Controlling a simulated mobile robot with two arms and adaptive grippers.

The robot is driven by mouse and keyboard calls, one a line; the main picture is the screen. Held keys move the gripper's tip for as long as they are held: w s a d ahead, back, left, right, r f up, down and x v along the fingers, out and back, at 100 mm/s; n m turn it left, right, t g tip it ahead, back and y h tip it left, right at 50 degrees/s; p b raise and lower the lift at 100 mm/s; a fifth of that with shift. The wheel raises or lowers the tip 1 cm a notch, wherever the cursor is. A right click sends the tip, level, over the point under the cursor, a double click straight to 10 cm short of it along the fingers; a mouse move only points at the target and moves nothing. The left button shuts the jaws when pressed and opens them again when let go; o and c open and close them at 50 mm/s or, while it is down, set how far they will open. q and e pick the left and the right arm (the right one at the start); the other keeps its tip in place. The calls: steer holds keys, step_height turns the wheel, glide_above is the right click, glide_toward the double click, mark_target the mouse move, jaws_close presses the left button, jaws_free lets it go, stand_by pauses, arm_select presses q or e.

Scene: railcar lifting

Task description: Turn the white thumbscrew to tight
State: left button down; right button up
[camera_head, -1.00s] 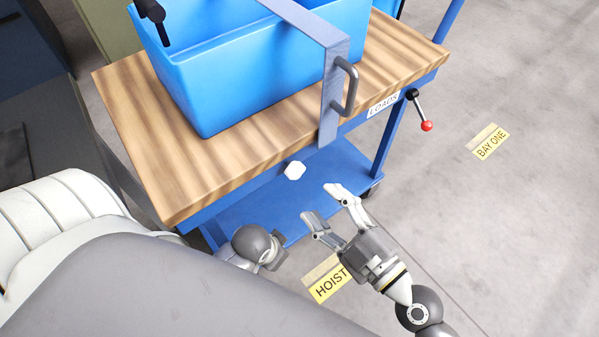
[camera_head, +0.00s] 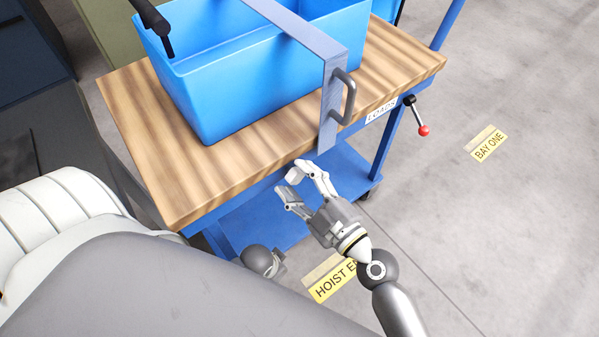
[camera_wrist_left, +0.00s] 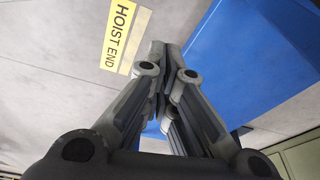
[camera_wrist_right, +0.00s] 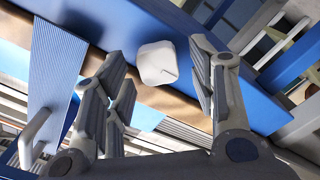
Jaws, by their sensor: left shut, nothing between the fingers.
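The white thumbscrew (camera_head: 294,176) is on the front edge of the cart, below the wooden top, partly hidden by my right fingers in the head view. In the right wrist view the thumbscrew (camera_wrist_right: 157,63) is a rounded white block between the spread fingers. My right gripper (camera_head: 292,180) is open around it at the fingertips; I cannot tell if a finger touches it. My left gripper (camera_wrist_left: 164,60) is shut and empty in the left wrist view. In the head view the left arm shows only low beside the cart, its fingers hidden.
The wood-topped cart (camera_head: 180,170) carries a blue bin (camera_head: 225,105) under a metal strap with a handle (camera_head: 345,97). A red-knobbed lever (camera_head: 423,130) sticks out at the right. A lower blue shelf (camera_head: 345,175) lies beneath. The floor at right is clear.

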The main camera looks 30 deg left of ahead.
steer(key=c, duration=0.9)
steer(key=shift+c, duration=0.2)
